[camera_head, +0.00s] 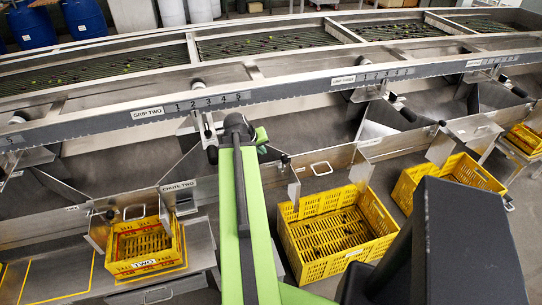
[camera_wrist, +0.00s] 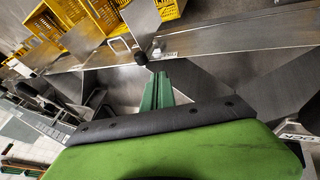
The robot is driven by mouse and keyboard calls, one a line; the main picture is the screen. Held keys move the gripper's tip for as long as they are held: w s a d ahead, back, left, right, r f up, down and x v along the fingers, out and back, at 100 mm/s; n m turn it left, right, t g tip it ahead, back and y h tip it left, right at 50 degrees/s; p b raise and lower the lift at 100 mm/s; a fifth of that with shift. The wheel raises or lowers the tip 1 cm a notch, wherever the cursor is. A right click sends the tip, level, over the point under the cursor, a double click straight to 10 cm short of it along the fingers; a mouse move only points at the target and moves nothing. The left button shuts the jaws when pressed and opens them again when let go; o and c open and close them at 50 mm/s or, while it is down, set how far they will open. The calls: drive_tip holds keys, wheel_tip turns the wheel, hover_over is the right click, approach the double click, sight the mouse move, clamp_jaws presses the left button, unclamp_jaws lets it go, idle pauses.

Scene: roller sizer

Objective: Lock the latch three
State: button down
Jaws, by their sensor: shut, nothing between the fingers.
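No label reading latch three is legible. A small black knob (camera_head: 284,158) stands at the left edge of the metal gate (camera_head: 318,170) above the middle yellow crate, probably that chute's latch. A black knob (camera_wrist: 140,58) on the metal rail also shows in the wrist view, just beyond my fingertips. My gripper (camera_wrist: 158,77) is shut and empty, its green fingers pointing at this knob; a small gap or contact cannot be told. In the head view my green arm reaches over the chutes, and my gripper (camera_head: 262,143) is mostly hidden behind the wrist.
The middle yellow crate (camera_head: 300,262) stands on the floor below the gate. Another crate (camera_head: 120,266) marked TWO is at the left, and one (camera_head: 404,190) at the right. Grip levers with black handles (camera_head: 400,106) jut from the sizer's long front rail (camera_head: 280,95).

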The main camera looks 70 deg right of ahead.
drive_tip(key=s+d+r+b+x, duration=0.1)
drive_tip(key=s+b+x, duration=0.1)
drive_tip(key=b+x, duration=0.6)
drive_tip(key=x, duration=0.4)
drive_tip(key=shift+s, duration=0.3)
drive_tip(key=shift+d+r, duration=0.1)
